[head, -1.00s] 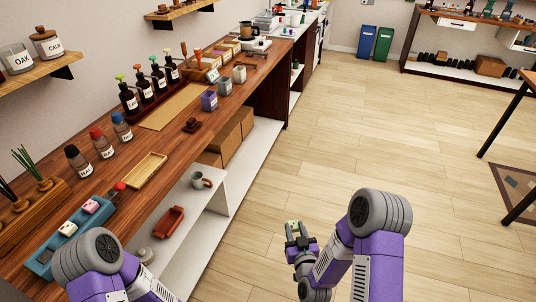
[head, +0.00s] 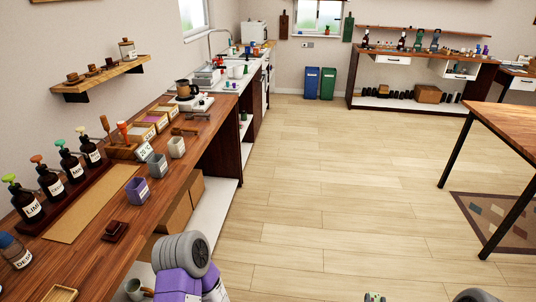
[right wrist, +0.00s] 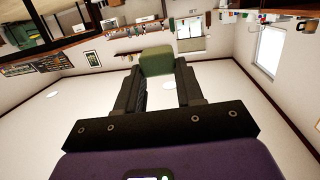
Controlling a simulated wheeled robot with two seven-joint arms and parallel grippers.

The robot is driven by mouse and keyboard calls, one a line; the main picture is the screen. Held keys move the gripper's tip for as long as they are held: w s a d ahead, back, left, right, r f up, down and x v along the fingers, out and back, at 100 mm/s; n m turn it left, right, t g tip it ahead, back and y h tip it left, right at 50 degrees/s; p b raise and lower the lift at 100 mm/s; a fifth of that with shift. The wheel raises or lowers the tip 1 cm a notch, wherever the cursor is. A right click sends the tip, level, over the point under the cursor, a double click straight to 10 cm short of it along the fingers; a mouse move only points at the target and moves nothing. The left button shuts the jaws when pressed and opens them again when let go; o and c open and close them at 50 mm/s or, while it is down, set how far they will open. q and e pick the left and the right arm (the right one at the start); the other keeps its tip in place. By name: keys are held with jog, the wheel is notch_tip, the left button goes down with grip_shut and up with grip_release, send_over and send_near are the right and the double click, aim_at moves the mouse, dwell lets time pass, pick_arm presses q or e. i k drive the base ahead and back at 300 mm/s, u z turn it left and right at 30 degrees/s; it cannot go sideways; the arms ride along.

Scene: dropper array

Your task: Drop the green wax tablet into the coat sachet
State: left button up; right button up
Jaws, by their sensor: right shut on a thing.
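The green wax tablet (right wrist: 156,61) shows in the right wrist view as a dark green block. My right gripper (right wrist: 160,80) is shut on it, one black finger on each side. In the head view only the top of this right gripper (head: 375,297) shows at the bottom edge, apart from the counter and over the floor. My left arm shows at the lower left, but its gripper is out of view. I cannot make out a coat sachet in either view.
A long wooden counter (head: 92,268) runs along the left, with dropper bottles (head: 55,185) in a dark rack, small square cups (head: 157,165) and a dark block (head: 115,230). A wooden table (head: 510,122) stands at the right. The floor (head: 320,205) between is clear.

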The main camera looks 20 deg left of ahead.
aim_at(162, 170)
jog(key=u, duration=0.3)
jog(key=i, duration=1.2)
jog(key=u, duration=0.85)
